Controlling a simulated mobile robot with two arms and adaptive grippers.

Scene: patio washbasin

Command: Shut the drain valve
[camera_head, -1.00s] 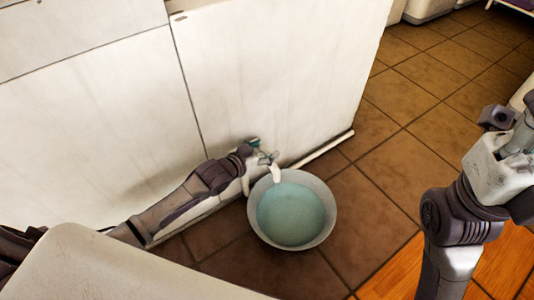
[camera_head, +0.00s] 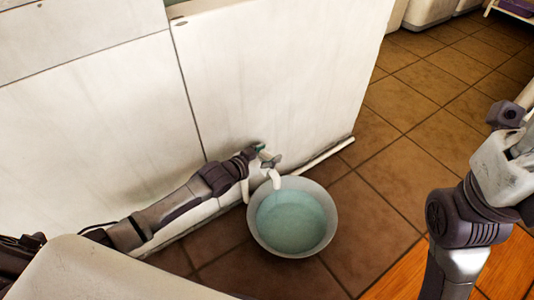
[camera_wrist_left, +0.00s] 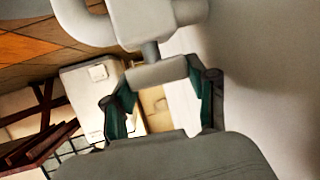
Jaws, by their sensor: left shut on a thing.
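The drain valve (camera_head: 274,176) is a pale pipe fitting low on the white cabinet front, with its spout curving down over the basin. Its light grey T-shaped handle (camera_wrist_left: 157,73) shows in the left wrist view, with the crossbar spanning between the two green fingers. My left gripper (camera_head: 262,153) is at the handle and shut on it; it also shows in the left wrist view (camera_wrist_left: 160,88). In the head view the gripper and wrist partly hide the handle. My right arm is at the right edge, but its gripper is not visible.
A round grey basin (camera_head: 321,250) with bluish water stands on the brown tiles under the spout. The white cabinet wall (camera_head: 270,80) is close behind my left gripper. A pale pipe (camera_head: 323,152) runs along its foot. Tiled floor is open to the right.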

